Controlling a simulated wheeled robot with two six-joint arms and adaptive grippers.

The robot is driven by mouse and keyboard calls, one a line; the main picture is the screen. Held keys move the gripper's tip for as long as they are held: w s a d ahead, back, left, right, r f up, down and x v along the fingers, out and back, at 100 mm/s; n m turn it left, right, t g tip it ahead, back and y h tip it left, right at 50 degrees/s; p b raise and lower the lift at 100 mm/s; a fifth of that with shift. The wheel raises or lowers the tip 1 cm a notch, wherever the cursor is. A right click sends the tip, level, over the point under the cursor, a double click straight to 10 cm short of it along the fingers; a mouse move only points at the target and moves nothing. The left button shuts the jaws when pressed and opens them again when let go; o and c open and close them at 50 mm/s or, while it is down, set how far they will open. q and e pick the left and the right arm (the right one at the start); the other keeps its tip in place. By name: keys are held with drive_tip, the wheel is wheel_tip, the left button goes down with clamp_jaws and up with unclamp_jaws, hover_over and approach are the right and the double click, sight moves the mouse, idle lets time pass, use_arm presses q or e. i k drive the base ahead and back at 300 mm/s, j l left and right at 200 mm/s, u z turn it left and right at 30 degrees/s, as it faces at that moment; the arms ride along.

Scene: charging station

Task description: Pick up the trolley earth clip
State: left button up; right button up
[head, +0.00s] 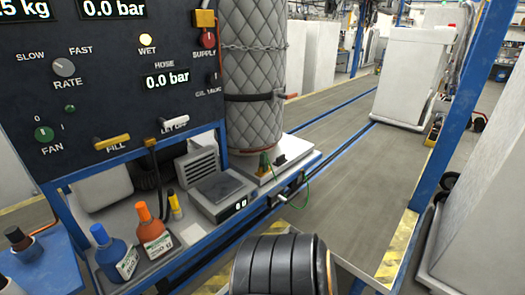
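A thin green cable (305,194) hangs at the right end of the blue-framed bench, beside the base of the quilted cylinder. A small pale clip-like piece (281,197) sits at its lower end by the blue rail; it looks like the earth clip, but it is too small to be sure. A small green and orange piece (264,163) stands on the white plate at the cylinder's foot. Neither of my grippers can be made out in the head view, and nothing is seen touching the cable.
A dark control panel (110,95) and a quilted cylinder (253,75) stand behind the bench. A blue bottle (116,256), an orange bottle (153,232) and a scale (220,190) are on it. A black ribbed object (275,265) fills the bottom middle.

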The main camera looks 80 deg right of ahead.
sight(264, 162)
drive_tip(key=z, duration=2.55)
